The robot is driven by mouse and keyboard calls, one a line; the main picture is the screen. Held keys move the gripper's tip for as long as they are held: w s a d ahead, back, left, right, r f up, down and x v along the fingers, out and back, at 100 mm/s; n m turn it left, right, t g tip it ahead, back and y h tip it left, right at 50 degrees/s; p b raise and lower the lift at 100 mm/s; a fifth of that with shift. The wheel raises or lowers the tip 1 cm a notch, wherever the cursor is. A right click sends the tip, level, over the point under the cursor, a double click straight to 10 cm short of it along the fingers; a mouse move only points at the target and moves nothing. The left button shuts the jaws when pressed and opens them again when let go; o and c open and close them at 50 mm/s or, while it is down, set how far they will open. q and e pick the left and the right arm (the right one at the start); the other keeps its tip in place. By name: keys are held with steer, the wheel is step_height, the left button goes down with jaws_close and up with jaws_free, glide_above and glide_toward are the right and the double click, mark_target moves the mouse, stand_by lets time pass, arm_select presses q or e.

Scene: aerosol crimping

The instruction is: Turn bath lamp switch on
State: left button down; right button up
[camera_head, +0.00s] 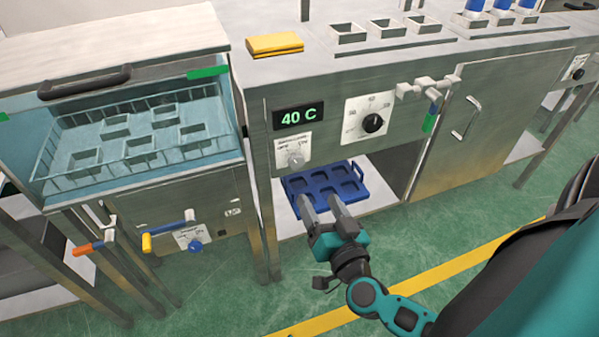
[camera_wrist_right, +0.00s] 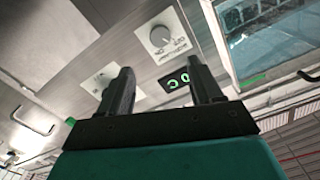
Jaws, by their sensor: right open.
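A round light-grey knob on a white plate (camera_head: 296,158) sits on the steel front panel, below the "40 C" display (camera_head: 294,117). Its label is small, with OFF and ON style marks; I take it as the bath lamp switch. In the right wrist view, which is turned about upside down, the knob (camera_wrist_right: 160,37) lies beyond the fingertips, apart from them. My right gripper (camera_head: 320,200) is open and empty, below the switch and in front of the blue tray (camera_head: 325,187). The right gripper's two fingers (camera_wrist_right: 160,68) also show in the wrist view. My left gripper is out of view.
A black dial (camera_head: 374,123) is right of the display. The glass-sided bath (camera_head: 140,135) stands left, with a blue knob (camera_head: 195,246) and coloured valve handles below. A cabinet door handle (camera_head: 467,118) and pipe valve (camera_head: 430,117) are at right. Green floor is clear in front.

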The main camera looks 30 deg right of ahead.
mark_target(299, 163)
steer(key=b+x, duration=0.2)
steer(key=x, duration=1)
steer(key=shift+w+r, duration=0.1)
steer(key=c, duration=1.1)
